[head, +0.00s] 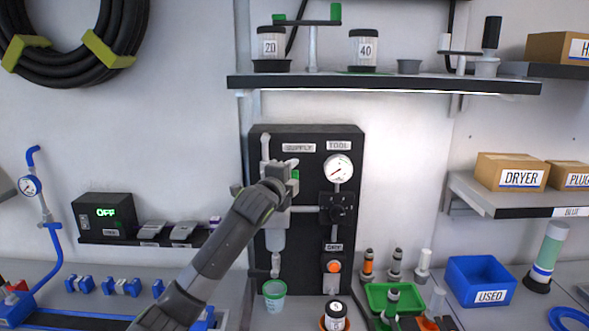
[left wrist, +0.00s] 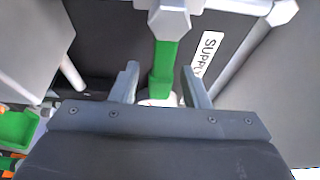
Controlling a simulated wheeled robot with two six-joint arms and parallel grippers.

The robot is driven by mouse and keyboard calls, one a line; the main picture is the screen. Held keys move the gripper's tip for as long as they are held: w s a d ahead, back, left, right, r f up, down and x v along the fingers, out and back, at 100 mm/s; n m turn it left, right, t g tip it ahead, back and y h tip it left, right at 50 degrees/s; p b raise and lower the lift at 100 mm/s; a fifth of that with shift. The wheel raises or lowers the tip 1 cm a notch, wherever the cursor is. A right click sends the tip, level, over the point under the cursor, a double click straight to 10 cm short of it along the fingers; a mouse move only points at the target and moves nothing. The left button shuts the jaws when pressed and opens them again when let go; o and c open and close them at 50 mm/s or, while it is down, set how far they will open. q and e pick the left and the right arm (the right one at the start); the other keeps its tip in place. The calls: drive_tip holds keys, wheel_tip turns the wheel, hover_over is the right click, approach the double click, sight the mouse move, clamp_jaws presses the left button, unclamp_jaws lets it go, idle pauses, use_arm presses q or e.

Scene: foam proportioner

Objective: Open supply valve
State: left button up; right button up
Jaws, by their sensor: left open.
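The black panel (head: 348,136) on the wall carries a SUPPLY label (head: 298,148) at its upper left, which also shows in the left wrist view (left wrist: 208,52). Below it is the supply valve's green handle (head: 295,174), mostly covered by my gripper in the head view. In the left wrist view the green handle (left wrist: 163,68) runs lengthwise between the jaws, below a pale hex fitting (left wrist: 169,18). My left gripper (head: 287,169) is open, with one finger on each side of the handle. Contact with the handle cannot be told. My right gripper is not in view.
A round gauge (head: 338,167) and a black knob (head: 338,208) sit right of the valve. A shelf (head: 385,85) with jars hangs above. A green cup (head: 274,297), green tray (head: 378,297) and blue USED bin (head: 480,282) stand on the bench below.

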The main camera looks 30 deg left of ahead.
use_arm(q)
drive_tip(key=shift+w+a, duration=0.15)
drive_tip(key=shift+w, duration=0.7)
drive_tip(key=shift+c, duration=0.4)
clamp_jaws()
